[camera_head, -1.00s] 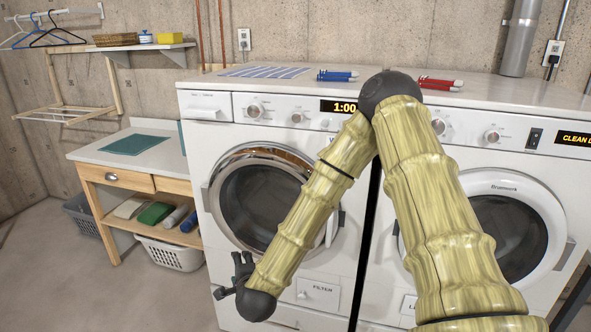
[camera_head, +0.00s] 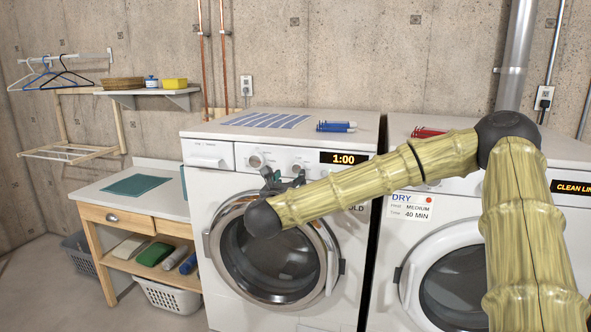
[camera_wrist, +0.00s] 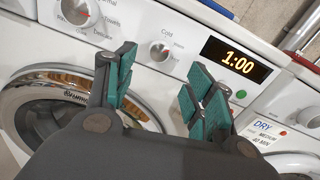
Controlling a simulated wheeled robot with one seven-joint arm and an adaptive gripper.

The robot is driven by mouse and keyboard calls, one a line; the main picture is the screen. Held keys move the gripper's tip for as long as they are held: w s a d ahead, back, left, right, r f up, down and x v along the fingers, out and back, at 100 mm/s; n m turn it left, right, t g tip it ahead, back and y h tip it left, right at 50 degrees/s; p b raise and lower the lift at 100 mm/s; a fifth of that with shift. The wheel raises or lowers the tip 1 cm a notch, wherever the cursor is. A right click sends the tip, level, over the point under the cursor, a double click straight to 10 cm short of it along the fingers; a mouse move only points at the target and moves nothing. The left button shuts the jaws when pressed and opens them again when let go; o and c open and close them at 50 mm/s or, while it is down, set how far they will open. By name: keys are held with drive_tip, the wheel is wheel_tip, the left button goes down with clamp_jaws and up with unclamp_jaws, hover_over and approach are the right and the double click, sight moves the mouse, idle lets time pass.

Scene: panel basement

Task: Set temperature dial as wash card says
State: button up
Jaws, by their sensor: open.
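The white washer (camera_head: 215,185) stands left of the dryer. Its temperature dial (camera_wrist: 161,51), a round silver knob with "Cold" printed above it, shows in the wrist view between my fingers; its exact setting is too small to read. The cycle dial (camera_wrist: 76,11), which also shows in the head view (camera_head: 255,161), is to its left. My gripper (camera_wrist: 160,85) is open and empty, in front of the washer's panel and apart from the dial. In the head view my gripper (camera_head: 284,181) partly covers the panel. The wash card (camera_head: 355,208) is mostly hidden behind my arm; only "OLD" shows.
The display (camera_head: 344,158) reads 1:00, with a green button (camera_wrist: 241,94) below it. The dryer's card (camera_head: 410,206) reads DRY, MEDIUM, 40 MIN. The round washer door (camera_head: 275,265) is below the panel.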

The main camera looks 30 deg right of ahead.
sight(297, 170)
drive_tip(key=p+x, duration=0.3)
drive_tip(key=x, duration=0.5)
drive_tip(key=shift+w+d+f, duration=0.1)
drive_tip(key=c, duration=1)
